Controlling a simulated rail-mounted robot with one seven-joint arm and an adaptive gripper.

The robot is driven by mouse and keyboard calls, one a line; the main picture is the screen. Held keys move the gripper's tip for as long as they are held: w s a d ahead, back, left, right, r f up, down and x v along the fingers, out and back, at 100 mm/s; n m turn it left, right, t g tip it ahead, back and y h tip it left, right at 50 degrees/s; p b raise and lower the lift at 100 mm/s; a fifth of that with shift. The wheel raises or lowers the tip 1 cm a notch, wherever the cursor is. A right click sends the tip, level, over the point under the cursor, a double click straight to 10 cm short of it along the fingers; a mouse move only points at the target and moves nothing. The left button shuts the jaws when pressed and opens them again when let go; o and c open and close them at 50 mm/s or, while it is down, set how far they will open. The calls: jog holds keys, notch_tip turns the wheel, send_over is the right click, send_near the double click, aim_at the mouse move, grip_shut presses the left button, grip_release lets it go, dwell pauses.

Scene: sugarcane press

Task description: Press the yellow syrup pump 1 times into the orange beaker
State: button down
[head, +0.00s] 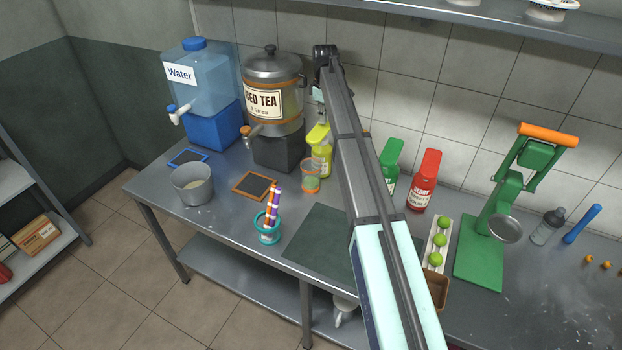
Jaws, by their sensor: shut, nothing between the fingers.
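The yellow syrup pump (319,152) stands on the steel counter in the head view, just right of the tea dispenser. Its right side is close to or behind my arm. The orange beaker (311,184) is a clear cup with an orange rim. It stands in front of the yellow pump, close to its base, with something greenish showing in it. My arm reaches up across the picture to the back wall, and its far end is above and behind the yellow pump.
Green (391,160) and red (425,181) pump bottles stand right of my arm. The tea dispenser (273,100), water tank (205,85), grey pot (193,186) and teal cup (267,229) are left. A green press (481,255) and limes tray (441,224) are right. A shelf (420,13) hangs above.

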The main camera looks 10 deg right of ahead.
aim_at(323, 127)
jog(key=shift+f+b, duration=0.6)
jog(key=shift+f, duration=1.7)
jog(key=shift+r, duration=0.15)
jog(key=shift+r+p, duration=1.15)
jog(key=shift+r, duration=1.25)
notch_tip(323, 127, up, 6)
jog(key=p, duration=0.2)
jog(key=shift+p, duration=0.4)
